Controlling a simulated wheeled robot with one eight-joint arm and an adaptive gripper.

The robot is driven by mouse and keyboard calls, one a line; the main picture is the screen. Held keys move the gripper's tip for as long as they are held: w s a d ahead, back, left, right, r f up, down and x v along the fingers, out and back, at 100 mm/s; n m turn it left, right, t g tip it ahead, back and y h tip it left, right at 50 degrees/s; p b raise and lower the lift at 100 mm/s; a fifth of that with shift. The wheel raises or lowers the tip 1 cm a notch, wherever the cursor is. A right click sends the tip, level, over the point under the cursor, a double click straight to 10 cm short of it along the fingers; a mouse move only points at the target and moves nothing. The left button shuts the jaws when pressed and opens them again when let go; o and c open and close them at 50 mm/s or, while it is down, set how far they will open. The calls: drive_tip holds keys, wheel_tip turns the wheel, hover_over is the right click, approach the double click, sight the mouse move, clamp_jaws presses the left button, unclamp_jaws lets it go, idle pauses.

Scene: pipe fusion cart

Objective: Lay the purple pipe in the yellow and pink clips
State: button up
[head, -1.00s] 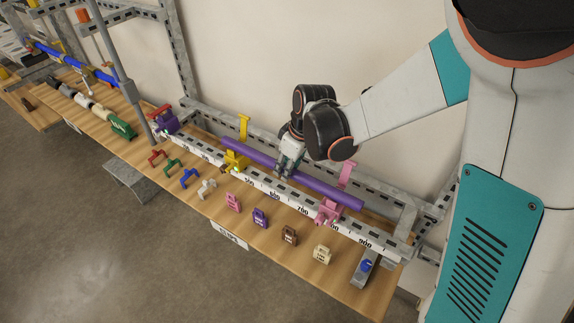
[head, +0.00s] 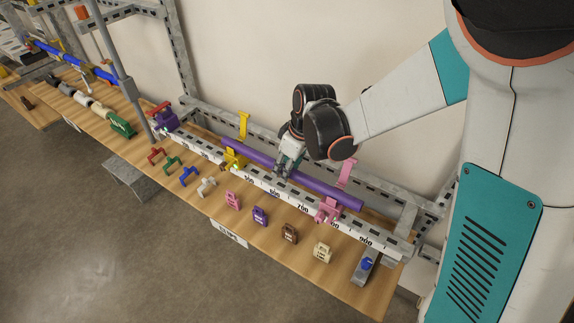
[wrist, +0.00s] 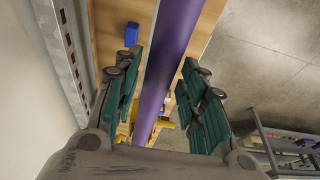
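The long purple pipe (head: 325,188) runs along the back of the white numbered rail, spanning the yellow clip (head: 234,159) and the pink clip (head: 328,211). It lies at both clips; I cannot tell if it is fully seated. The yellow clip's arm (head: 244,124) and the pink clip's arm (head: 346,173) stand up, open. My gripper (head: 285,171) is over the pipe between the two clips. In the wrist view, its green fingers (wrist: 163,95) straddle the pipe (wrist: 170,50), with a visible gap on the right. Yellow clip parts (wrist: 165,124) show beyond the fingers.
The numbered rail (head: 262,184) runs along the wooden bench. Several small coloured clips stand in front of it, among them a brown one (head: 289,234) and a cream one (head: 322,253). A purple clamp with a red handle (head: 163,117) is at the rail's left end. A metal frame stands behind.

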idle(0.3)
drive_tip(key=v, duration=1.2)
drive_tip(key=shift+s, duration=0.2)
drive_tip(key=s+d+m+t+h+b, duration=0.1)
drive_tip(key=s+d+m+t+b, duration=0.1)
drive_tip(key=s+d+m, duration=0.3)
drive_tip(key=s+d+m+t+h+b, duration=0.1)
drive_tip(key=s+d+m+t+b, duration=0.2)
drive_tip(key=s, duration=0.9)
drive_tip(key=d+m, duration=0.2)
drive_tip(key=d, duration=0.2)
drive_tip(key=shift+d, duration=0.15)
drive_tip(key=shift+c, duration=0.5)
